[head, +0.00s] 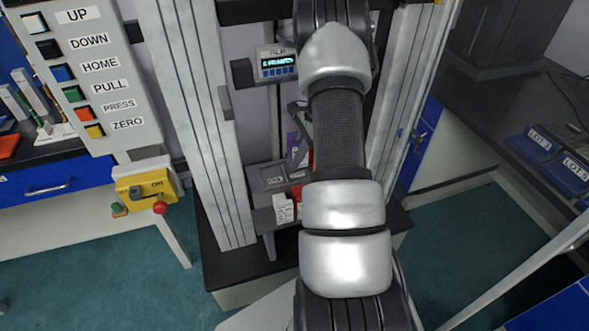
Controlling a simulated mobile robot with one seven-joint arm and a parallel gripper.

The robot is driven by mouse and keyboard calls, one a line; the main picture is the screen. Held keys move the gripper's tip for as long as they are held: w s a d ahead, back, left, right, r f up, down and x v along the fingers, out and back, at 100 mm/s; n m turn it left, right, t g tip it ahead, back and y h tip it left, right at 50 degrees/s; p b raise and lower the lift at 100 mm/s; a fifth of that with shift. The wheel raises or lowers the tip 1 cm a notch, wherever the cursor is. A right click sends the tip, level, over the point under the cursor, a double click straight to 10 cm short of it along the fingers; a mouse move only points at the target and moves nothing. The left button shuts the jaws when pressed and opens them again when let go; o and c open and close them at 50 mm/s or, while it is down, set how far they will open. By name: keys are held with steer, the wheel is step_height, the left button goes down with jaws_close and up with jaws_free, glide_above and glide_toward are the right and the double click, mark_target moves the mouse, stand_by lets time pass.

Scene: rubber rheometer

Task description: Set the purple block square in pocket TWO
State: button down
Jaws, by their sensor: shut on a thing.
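The purple block (292,145) shows as a narrow purple strip just left of my arm, above the grey machine bed. My gripper (300,152) is mostly hidden behind my own forearm; only dark parts of it show beside the purple. It is shut on the purple block. A grey fixture (266,176) with a small, unreadable label stands below and left of the block. Pocket TWO cannot be made out; my arm covers the right part of the fixture.
A white labelled box (283,208) and a red item (297,191) sit at the fixture's front. A small display (276,63) hangs above. Pale columns (205,120) flank the space. A button panel (88,75) and a yellow box with a red knob (147,190) stand left.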

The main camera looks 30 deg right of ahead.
steer(key=f, duration=0.1)
steer(key=f+b, duration=0.1)
steer(key=f, duration=0.3)
steer(key=shift+w, duration=0.25)
steer(key=shift+w+d, duration=0.1)
steer(key=shift+w, duration=0.05)
steer(key=shift+r, duration=0.1)
steer(key=c, duration=2.3)
jaws_free()
steer(key=shift+f, duration=0.2)
steer(key=shift+o, duration=1)
steer(key=shift+r, duration=0.1)
